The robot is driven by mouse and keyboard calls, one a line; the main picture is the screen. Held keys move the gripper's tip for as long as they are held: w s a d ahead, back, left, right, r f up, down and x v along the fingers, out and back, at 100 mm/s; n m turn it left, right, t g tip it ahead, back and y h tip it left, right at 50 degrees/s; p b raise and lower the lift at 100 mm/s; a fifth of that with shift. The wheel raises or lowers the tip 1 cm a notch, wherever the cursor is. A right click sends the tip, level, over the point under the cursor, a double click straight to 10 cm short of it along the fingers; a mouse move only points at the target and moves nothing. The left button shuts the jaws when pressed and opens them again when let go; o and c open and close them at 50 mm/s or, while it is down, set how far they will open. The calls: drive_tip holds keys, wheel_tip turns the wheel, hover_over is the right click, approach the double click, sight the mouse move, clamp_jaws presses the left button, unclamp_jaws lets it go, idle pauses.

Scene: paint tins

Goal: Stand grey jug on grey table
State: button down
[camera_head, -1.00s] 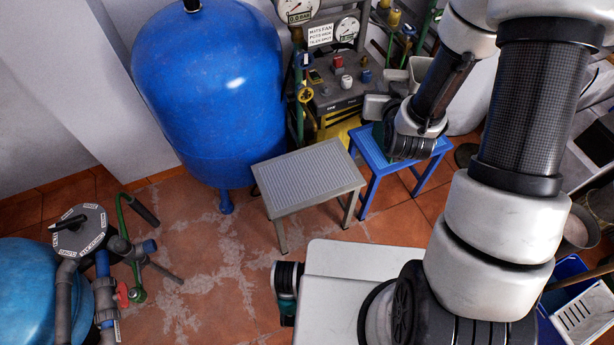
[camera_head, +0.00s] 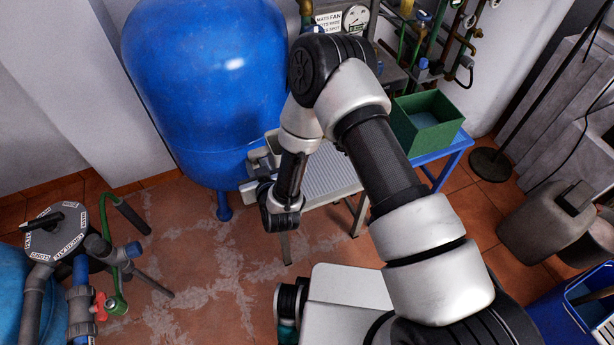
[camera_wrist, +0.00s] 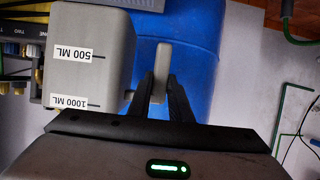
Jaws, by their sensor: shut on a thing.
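The grey jug (camera_wrist: 88,45) fills the upper left of the wrist view, with 500 ML and 1000 ML labels that read upside down there. My gripper (camera_wrist: 162,85) is shut on its handle (camera_wrist: 163,62), one dark finger on each side. In the head view my arm reaches over the grey table (camera_head: 330,172), which has a ribbed light top. The jug and gripper are largely hidden or hard to separate beside my forearm, near the table's left end. I cannot tell the gap between jug and table top.
A large blue tank (camera_head: 205,85) stands directly behind and left of the table. A green crate (camera_head: 425,122) sits on a blue table (camera_head: 462,143) to the right. Pipes and gauges (camera_head: 356,18) line the back. The visible part of the grey table top is bare.

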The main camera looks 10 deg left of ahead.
wheel_tip(320, 180, down, 10)
drive_tip(key=b, duration=0.2)
drive_tip(key=shift+a, duration=0.1)
drive_tip(key=shift+f, duration=0.15)
drive_tip(key=c, duration=1.6)
unclamp_jaws()
